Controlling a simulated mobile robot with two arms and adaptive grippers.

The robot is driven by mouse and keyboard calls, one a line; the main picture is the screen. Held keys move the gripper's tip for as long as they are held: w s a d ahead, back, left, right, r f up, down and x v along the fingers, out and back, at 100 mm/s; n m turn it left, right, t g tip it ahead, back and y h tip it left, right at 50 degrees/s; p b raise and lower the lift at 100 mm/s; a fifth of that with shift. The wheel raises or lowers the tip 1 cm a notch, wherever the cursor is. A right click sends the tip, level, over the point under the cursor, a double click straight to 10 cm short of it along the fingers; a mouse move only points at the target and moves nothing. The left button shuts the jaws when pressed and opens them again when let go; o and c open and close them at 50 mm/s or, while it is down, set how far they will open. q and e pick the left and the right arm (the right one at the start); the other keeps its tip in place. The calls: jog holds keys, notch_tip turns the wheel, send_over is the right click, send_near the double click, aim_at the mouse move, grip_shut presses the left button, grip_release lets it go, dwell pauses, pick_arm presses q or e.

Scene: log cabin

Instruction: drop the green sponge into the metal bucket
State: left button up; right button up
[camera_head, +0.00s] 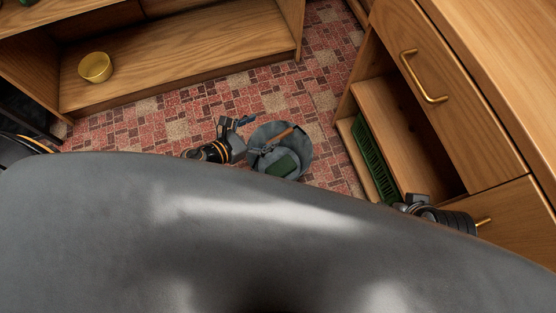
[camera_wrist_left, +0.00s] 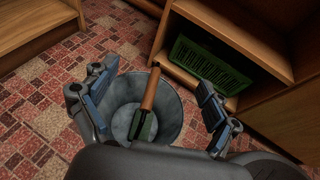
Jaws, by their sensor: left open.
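The metal bucket (camera_head: 263,134) stands on the patterned floor, and it also shows in the left wrist view (camera_wrist_left: 172,118). A dark green block (camera_head: 283,164) that looks like the sponge lies inside the bucket, near its lower side. A tool with a wooden handle (camera_wrist_left: 151,90) also stands in the bucket; a dark green part shows below its handle. My left gripper (camera_head: 243,134) is open at the bucket's left side. In the left wrist view its fingers (camera_wrist_left: 155,105) are spread, with nothing held between them. My right gripper (camera_head: 418,203) is partly hidden near the drawer unit.
A wooden drawer unit (camera_head: 470,105) with brass handles stands at the right. A green slatted basket (camera_head: 373,160) sits on its low shelf. A wooden shelf (camera_head: 180,55) with a gold bowl (camera_head: 95,67) is at the upper left.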

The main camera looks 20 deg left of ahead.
pick_arm(q)
jog(key=v, duration=0.6)
jog(key=shift+a+r, duration=0.1)
dwell(0.3)
